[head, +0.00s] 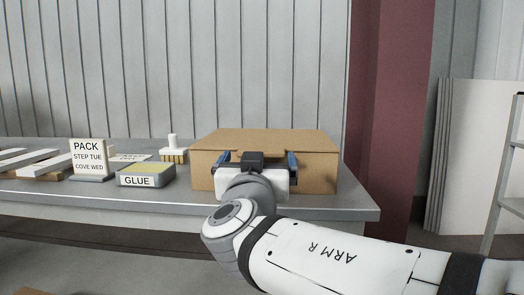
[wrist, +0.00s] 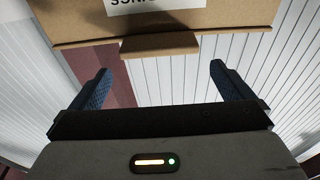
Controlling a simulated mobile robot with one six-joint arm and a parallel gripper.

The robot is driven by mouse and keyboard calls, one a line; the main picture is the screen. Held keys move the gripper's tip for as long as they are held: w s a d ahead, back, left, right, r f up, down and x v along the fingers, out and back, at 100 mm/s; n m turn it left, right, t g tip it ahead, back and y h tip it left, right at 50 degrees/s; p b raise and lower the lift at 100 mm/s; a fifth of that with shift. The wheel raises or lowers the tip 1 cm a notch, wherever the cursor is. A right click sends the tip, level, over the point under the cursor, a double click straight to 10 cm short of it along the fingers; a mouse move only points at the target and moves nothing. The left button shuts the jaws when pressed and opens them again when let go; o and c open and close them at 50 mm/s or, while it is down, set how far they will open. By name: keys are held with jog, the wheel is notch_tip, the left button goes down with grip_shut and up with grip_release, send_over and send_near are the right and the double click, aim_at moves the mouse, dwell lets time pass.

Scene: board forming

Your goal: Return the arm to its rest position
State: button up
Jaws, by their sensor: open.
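My gripper (head: 257,160) is in front of the cardboard box on the bench in the head view, its two blue fingers spread wide. The wrist view also shows my gripper (wrist: 160,85) open, with nothing between the fingers. The closed brown cardboard box (head: 265,145) stands at the right part of the bench. In the wrist view the box (wrist: 175,28) is beyond the fingertips, with a flap and part of a white label showing. My arm reaches in from the lower right and hides part of the box front.
On the grey bench (head: 350,205) are a glue tray (head: 147,175), a brush (head: 173,152), a sign reading PACK (head: 88,158) and wooden strips (head: 30,162). A dark red column (head: 390,110) stands behind. White panels (head: 480,150) and a rack (head: 508,175) are at the right.

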jog(key=shift+s+f, duration=0.15)
jog(key=shift+s, duration=0.35)
